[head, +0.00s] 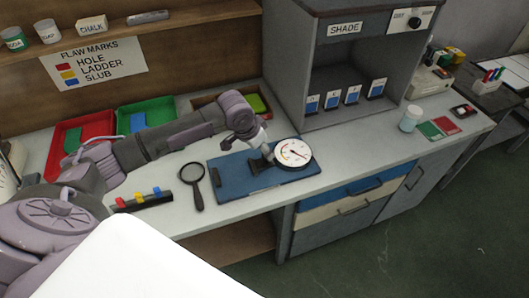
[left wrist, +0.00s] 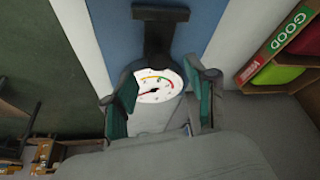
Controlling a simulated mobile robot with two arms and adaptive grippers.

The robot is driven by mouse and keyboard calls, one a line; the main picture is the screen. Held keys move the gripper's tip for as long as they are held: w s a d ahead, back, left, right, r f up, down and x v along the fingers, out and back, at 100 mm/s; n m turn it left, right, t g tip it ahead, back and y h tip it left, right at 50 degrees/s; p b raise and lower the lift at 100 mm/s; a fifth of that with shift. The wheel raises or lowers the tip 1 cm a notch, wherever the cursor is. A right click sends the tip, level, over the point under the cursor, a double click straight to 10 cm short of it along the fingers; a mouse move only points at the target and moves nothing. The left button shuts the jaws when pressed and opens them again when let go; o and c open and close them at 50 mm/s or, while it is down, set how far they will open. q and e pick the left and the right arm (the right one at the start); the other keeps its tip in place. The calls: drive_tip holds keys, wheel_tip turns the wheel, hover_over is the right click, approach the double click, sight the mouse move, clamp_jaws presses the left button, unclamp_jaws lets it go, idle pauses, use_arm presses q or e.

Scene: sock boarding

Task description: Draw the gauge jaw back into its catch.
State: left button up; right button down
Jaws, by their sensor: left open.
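The gauge (head: 295,153) has a round white dial with coloured marks and a needle. It is at the right end of a blue mat (head: 226,183) on the bench. A black T-shaped part (left wrist: 158,35) extends from the dial across the blue surface in the left wrist view; I cannot tell which piece is the jaw or its catch. My left gripper (head: 266,151) is at the gauge's left side. In the left wrist view, its open green-padded fingers (left wrist: 165,100) are on either side of the dial (left wrist: 158,87). My right gripper is out of view.
A magnifying glass (head: 194,183) and a black rack with coloured tabs (head: 143,201) lie left of the mat. Red (head: 57,161) and green (head: 175,106) trays stand behind. The grey shade booth (head: 292,75) rises behind the gauge. Bare bench lies right of the gauge.

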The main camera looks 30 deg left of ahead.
use_arm(q)
drive_tip(key=v, duration=0.8)
drive_tip(key=shift+s+r, duration=0.1)
drive_tip(key=shift+r, duration=0.05)
